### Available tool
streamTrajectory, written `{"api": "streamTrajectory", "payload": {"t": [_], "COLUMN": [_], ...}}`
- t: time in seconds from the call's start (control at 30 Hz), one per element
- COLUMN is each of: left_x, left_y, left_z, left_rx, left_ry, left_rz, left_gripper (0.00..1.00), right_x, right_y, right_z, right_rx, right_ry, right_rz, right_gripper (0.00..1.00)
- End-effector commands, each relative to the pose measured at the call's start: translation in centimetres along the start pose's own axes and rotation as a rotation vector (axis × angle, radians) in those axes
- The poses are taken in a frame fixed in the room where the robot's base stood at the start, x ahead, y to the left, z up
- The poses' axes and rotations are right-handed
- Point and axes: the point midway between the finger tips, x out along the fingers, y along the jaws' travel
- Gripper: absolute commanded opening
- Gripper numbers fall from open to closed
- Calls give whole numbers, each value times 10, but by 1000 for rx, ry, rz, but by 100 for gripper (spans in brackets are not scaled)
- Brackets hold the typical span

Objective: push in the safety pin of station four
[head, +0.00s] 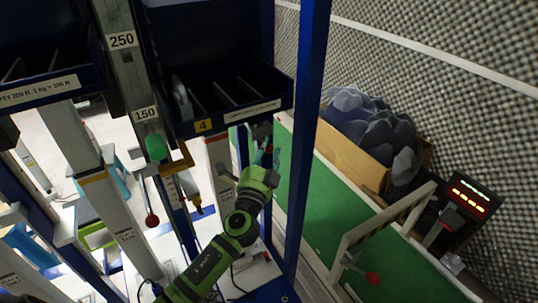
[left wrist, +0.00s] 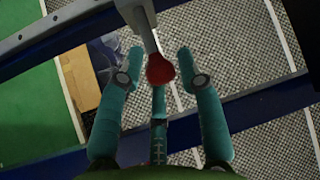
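Station four has a yellow label "4" (head: 203,125) on the front of a dark blue bin (head: 235,112). My left gripper (head: 266,143) is right of and below that label, at the blue frame. In the left wrist view its teal fingers (left wrist: 160,62) are open, one on each side of a red ball (left wrist: 160,70) on the end of a grey rod (left wrist: 146,30). A third teal finger is below the ball. I cannot tell whether any finger touches it. Whether this ball belongs to the safety pin is not clear. My right gripper is not in view.
A blue post (head: 305,130) stands just right of my left gripper. A green conveyor (head: 325,195), a box of dark rocks (head: 350,150) and a display (head: 471,193) are at right.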

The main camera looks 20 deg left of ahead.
Motion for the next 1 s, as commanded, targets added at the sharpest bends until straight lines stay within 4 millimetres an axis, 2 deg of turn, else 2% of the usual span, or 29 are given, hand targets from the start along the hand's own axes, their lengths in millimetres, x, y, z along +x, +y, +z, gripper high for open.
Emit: {"api": "streamTrajectory", "payload": {"t": [0.03, 0.27, 0.43, 0.57, 0.8, 1.0], "left_x": [2, 1, -9, -31, -81, -109], "left_y": [-6, -3, -1, 0, -1, -2], "left_z": [3, 2, 1, 1, 3, 3], "left_rx": [2, 1, 0, -1, 1, 1], "left_ry": [-7, -4, -3, -3, -5, -6], "left_rz": [-13, -6, -2, 0, -2, -5], "left_gripper": [50, 50, 50, 50, 50, 50], "right_x": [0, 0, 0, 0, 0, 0], "right_y": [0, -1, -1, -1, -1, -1], "right_z": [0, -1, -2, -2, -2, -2], "right_rx": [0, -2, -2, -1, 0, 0], "right_ry": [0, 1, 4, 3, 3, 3], "right_rz": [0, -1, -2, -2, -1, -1], "right_gripper": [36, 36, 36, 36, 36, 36]}}
